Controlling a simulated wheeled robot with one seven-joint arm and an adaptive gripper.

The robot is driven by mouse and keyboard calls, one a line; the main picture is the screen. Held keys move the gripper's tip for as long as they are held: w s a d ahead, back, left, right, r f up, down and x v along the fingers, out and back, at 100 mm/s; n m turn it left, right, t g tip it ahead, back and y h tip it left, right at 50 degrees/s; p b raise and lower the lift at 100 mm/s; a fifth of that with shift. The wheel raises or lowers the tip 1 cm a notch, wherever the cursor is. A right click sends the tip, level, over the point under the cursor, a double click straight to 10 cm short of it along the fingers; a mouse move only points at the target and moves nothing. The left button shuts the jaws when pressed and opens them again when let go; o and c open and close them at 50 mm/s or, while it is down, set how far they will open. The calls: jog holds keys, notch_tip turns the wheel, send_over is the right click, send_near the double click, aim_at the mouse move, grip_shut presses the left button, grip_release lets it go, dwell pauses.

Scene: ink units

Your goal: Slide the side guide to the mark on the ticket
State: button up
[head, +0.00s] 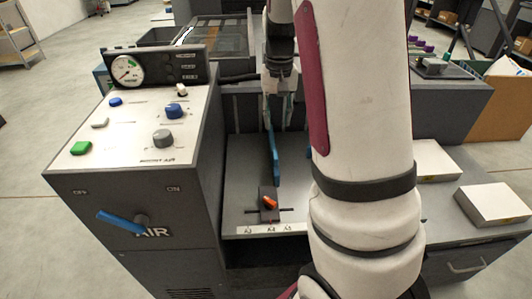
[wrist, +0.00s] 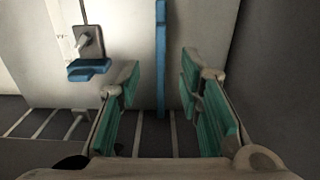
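The side guide (head: 274,155) is an upright blue plate behind a dark block with an orange lever (head: 269,203). A white scale strip (head: 268,230) with small letters lies in front of the block. My gripper (head: 278,108) is above and behind the block, partly hidden by my arm. In the wrist view my gripper (wrist: 165,92) is open, with green pads apart and nothing gripped. A blue bar (wrist: 160,55), seemingly the guide, shows between the fingers, apart from both pads. I cannot identify the ticket, and the scale letters are too small to read surely.
A control cabinet (head: 130,200) with buttons, a gauge (head: 126,71) and a blue AIR lever (head: 120,221) stands left. White paper stacks (head: 494,203) lie right. In the wrist view a second blue piece (wrist: 88,70) is left of the fingers.

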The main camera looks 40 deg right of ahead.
aim_at(276, 154)
notch_tip(276, 154, down, 14)
jog(key=b, duration=0.3)
jog(key=shift+r+b, duration=0.15)
jog(key=shift+b, duration=0.25)
jog(key=shift+a, duration=0.1)
jog(key=shift+c, duration=0.3)
grip_shut()
